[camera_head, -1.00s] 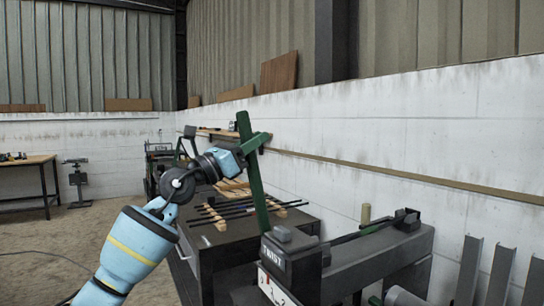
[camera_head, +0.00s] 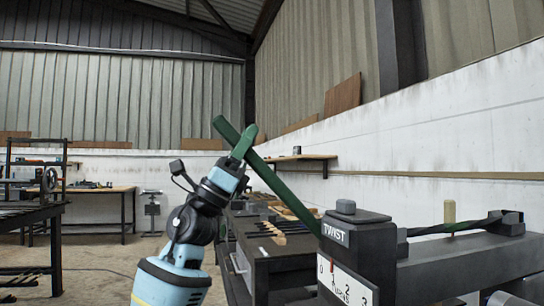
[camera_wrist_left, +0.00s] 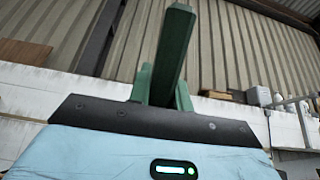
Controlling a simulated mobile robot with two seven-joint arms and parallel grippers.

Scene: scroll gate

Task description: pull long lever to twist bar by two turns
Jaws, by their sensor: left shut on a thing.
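The long green lever (camera_head: 290,198) slants from the twisting machine (camera_head: 362,245) up and to the left in the head view. My left gripper (camera_head: 244,143) is shut on the lever near its upper end, with a short length sticking out beyond the fingers. The lever also shows between the green fingers in the left wrist view (camera_wrist_left: 174,50). The machine head reads TWIST and has a white dial (camera_head: 345,282) marked 0 to 3; a thin red pointer seems to sit near the low numbers. A dark bar (camera_head: 450,227) lies along the machine bed to the right. My right gripper is out of view.
A dark workbench (camera_head: 285,262) with several rods stands behind the lever. A white wall (camera_head: 440,130) with a rail runs along the right. A metal rack (camera_head: 40,210) and a table stand at the left. Open floor lies between them.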

